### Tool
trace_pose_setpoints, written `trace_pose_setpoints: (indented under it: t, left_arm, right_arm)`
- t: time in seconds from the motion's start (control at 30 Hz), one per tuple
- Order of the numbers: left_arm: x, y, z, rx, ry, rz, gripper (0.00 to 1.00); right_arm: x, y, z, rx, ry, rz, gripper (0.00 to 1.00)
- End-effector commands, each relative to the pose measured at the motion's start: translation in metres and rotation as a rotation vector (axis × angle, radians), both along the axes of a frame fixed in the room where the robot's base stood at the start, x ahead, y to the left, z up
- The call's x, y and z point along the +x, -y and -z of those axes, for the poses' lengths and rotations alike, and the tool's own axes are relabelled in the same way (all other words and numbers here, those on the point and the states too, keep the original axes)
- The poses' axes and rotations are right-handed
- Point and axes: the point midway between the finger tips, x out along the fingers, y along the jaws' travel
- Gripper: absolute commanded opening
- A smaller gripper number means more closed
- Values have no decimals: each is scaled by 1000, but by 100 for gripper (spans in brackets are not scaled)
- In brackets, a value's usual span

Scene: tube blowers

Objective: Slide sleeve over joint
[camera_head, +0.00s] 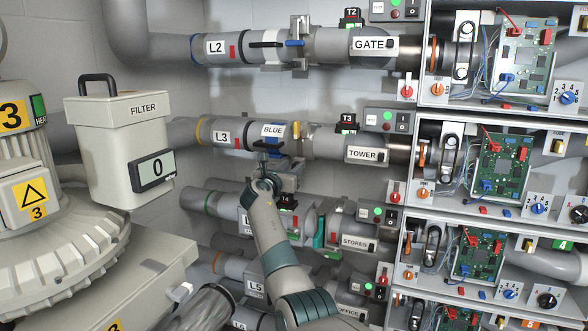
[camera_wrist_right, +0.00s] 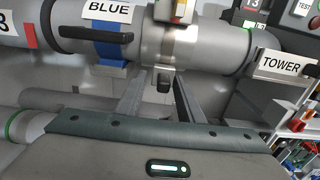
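The grey L3 tube (camera_head: 220,135) runs across the head view towards the TOWER sign (camera_head: 366,154). In the wrist view a grey sleeve with a black handle (camera_wrist_right: 95,36) and a blue band (camera_wrist_right: 113,50) sits on it under the BLUE sign (camera_wrist_right: 108,11). In the head view this gripper (camera_head: 263,158) partly hides the sleeve. My left gripper is not in view.
The L2 tube (camera_head: 215,47) runs above, and several more tubes lie below. A FILTER box (camera_head: 122,150) and a large machine (camera_head: 60,235) stand at the left. Cabinets with circuit boards (camera_head: 503,165) fill the right side.

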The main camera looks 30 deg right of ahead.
Motion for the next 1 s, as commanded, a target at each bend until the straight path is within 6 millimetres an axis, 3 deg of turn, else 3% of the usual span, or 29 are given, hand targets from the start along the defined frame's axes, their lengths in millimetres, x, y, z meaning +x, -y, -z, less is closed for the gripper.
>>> trace_pose_setpoints:
  t: [0.57, 1.0]
  left_arm:
    - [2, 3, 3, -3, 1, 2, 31]
    - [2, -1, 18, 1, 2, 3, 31]
  right_arm:
    - [-7, -7, 3, 0, -3, 4, 34]
    - [-43, -54, 5, 1, -1, 1, 34]
